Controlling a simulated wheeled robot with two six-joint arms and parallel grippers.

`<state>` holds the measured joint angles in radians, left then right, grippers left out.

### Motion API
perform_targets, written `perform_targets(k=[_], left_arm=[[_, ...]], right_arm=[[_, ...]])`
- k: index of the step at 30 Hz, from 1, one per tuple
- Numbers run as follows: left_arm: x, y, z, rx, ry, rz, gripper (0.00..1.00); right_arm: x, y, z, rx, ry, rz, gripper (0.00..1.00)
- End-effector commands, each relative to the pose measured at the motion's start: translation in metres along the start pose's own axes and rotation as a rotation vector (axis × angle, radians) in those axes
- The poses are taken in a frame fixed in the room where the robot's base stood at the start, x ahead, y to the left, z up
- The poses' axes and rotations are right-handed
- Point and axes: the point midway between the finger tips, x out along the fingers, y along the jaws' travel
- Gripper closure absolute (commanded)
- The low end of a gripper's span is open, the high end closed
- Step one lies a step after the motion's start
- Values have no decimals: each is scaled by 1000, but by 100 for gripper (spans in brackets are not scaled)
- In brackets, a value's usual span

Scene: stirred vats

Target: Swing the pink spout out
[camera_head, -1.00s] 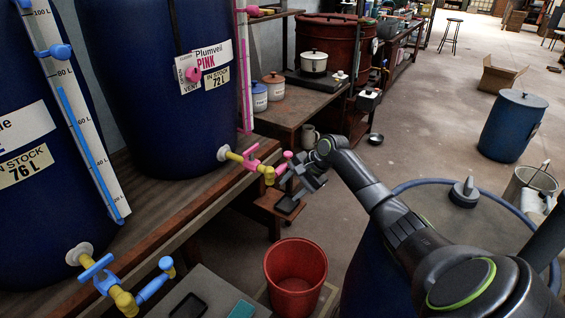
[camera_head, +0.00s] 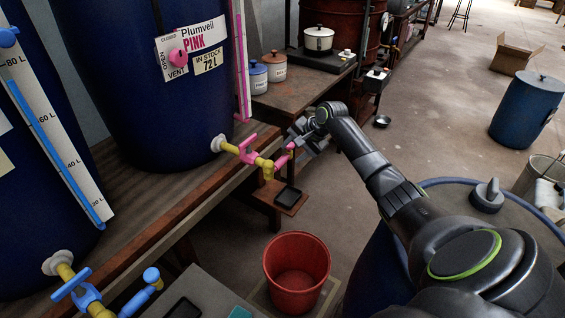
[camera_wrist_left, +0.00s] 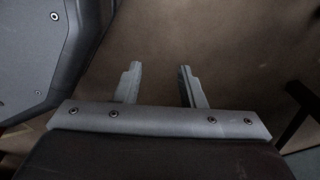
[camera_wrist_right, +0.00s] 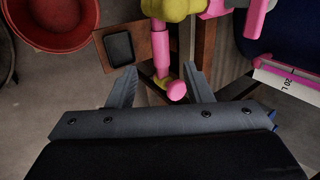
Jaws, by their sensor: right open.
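The pink spout (camera_head: 281,160) angles from the yellow tap body on the dark blue Plumveil Pink vat (camera_head: 150,90), ending in a round pink knob. In the right wrist view the spout (camera_wrist_right: 161,52) reaches down between the fingers of my open right gripper (camera_wrist_right: 155,80); its knob (camera_wrist_right: 177,91) is nearer the right finger. Whether a finger touches it I cannot tell. In the head view my right gripper (camera_head: 299,140) is at the knob end. My left gripper (camera_wrist_left: 158,85) is open and empty, seen only in its wrist view.
The pink valve handle (camera_head: 246,143) sits above the tap body. A blue tap (camera_head: 85,297) is at lower left. A shelf with jars (camera_head: 273,68) lies behind. A lidded blue drum (camera_head: 450,195) stands under my right arm.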

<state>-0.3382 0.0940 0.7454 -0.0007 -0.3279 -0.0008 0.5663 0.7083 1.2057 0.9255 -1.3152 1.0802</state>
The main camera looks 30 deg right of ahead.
Motion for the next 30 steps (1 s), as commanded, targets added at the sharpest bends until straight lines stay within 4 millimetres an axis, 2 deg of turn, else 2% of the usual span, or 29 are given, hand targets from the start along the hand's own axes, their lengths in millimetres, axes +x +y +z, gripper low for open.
perform_targets(k=[4,12,18,27,28,30], left_arm=[[4,10,-17,-3,23,12,64],[9,17,-23,-7,22,19,64],[9,12,-18,-7,12,13,64],[8,8,-10,-6,3,7,64],[8,7,-10,-6,3,7,64],[8,7,-10,-6,3,7,64]], right_arm=[[30,0,1,3,-2,-1,54],[66,0,0,1,0,-1,54],[77,0,-1,0,2,-1,54],[78,0,0,-1,2,0,54],[78,0,0,-1,2,-1,55],[78,0,0,-1,2,-1,65]])
